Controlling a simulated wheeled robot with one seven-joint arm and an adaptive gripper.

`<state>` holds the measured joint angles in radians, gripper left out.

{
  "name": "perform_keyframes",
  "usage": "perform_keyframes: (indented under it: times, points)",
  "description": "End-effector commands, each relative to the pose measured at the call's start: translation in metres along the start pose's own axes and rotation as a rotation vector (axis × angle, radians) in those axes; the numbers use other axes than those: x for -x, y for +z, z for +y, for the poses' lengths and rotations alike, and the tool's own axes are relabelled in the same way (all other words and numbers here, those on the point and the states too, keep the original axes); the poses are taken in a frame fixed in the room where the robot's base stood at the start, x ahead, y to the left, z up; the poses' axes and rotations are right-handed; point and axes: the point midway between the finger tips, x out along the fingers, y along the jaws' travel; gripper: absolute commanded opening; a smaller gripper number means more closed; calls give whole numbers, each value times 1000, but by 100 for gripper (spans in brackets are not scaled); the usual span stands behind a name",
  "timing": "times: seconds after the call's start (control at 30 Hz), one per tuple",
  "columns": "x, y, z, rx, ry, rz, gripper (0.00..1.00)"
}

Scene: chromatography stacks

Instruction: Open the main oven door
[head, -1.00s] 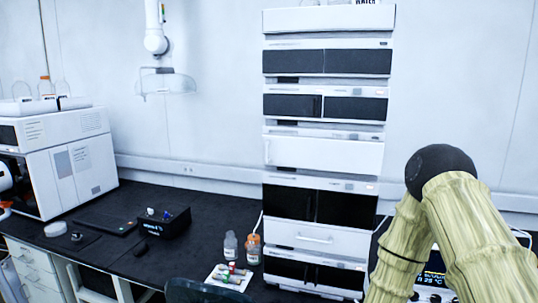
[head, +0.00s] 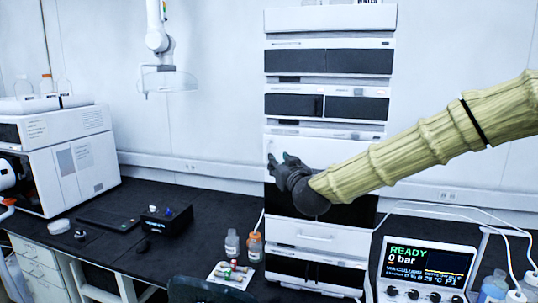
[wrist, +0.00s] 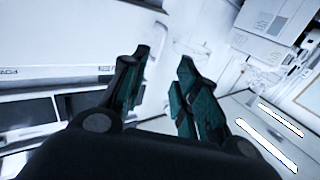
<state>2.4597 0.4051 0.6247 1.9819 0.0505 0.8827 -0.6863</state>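The main oven door looks to be the plain white front panel (head: 330,150) in the middle of the tall instrument stack. It appears closed, with my arm crossing in front of its lower part. My gripper (head: 280,158) is at the panel's left side, near its left edge. In the wrist view my gripper (wrist: 160,85) has its two dark green-padded fingers apart, with nothing clearly held between them. A broad white panel (wrist: 60,35) fills the upper left there. I cannot tell whether a finger touches the door or its handle.
Dark-windowed modules (head: 327,104) are above the panel, and a drawer-like white module (head: 315,234) is below. Bottles (head: 232,243) and vials stand on the black bench (head: 190,260) left of the stack. A pump display (head: 428,265) stands at right, with cables.

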Motion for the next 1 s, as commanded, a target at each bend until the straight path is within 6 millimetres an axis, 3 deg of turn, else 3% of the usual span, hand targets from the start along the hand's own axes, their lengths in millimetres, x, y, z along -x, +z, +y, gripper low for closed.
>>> perform_keyframes:
  times: [0.7, 1.0]
  points:
    - [-85, 1, 0, -1, 0, -4, 30]
    - [-102, 2, 0, 1, -1, -4, 30]
